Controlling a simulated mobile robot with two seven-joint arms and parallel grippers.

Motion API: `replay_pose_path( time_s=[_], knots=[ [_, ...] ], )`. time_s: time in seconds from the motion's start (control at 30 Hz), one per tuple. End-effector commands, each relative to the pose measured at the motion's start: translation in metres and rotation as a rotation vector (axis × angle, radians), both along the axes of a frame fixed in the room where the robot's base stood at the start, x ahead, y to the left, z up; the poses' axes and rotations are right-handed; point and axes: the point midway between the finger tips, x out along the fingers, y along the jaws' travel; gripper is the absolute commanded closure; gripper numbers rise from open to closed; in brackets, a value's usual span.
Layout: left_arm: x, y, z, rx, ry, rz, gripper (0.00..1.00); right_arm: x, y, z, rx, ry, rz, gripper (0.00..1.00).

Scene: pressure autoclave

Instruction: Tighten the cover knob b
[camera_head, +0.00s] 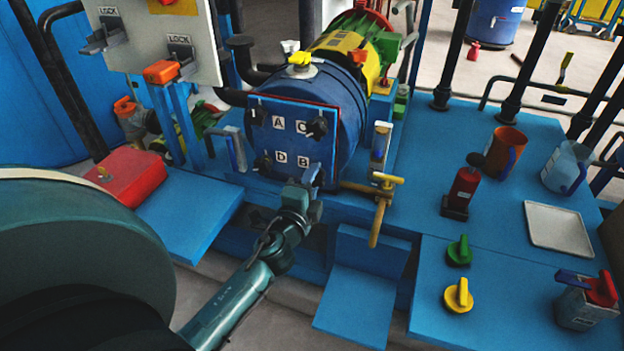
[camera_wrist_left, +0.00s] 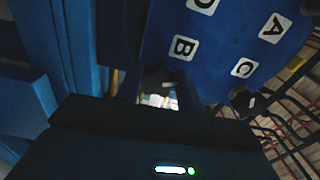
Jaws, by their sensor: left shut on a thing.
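The blue square cover (camera_head: 292,143) closes the front of the blue autoclave drum and carries labels A, B, C and D. Cover knob b (camera_wrist_left: 158,78) is dark and sits by label B, at the cover's lower right in the head view, where my gripper hides most of it. My left gripper (camera_head: 312,178) reaches it from below and is shut on it; in the wrist view the fingers (camera_wrist_left: 158,92) stand on both sides of the knob. Black knobs show by A (camera_head: 258,116), C (camera_head: 317,127) and D (camera_head: 263,162). My right gripper is not in view.
A red box (camera_head: 124,174) lies at left. The right bench holds a green knob (camera_head: 459,250), a yellow knob (camera_head: 458,296), a red bottle (camera_head: 462,188) and a white tray (camera_head: 557,228).

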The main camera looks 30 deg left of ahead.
Motion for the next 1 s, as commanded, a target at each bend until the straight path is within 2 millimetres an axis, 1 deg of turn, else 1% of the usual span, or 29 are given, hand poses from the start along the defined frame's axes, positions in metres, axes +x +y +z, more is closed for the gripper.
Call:
replay_pose_path(
  time_s=[0.2,0.5,0.7,1.0],
  knots=[
    [-0.0004,0.0002,0.0012,0.172,0.042,0.0,0.85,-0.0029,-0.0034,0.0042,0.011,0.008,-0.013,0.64],
    [-0.0002,-0.0004,0.0011,0.322,0.079,-0.001,0.85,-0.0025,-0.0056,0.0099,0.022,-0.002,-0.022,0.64],
    [-0.0002,-0.0003,0.0011,0.367,0.09,0.0,0.85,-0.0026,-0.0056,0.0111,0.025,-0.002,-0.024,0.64],
    [-0.0003,-0.0002,0.001,0.378,0.093,0.0,0.85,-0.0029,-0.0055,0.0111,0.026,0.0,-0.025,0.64]
  ],
)
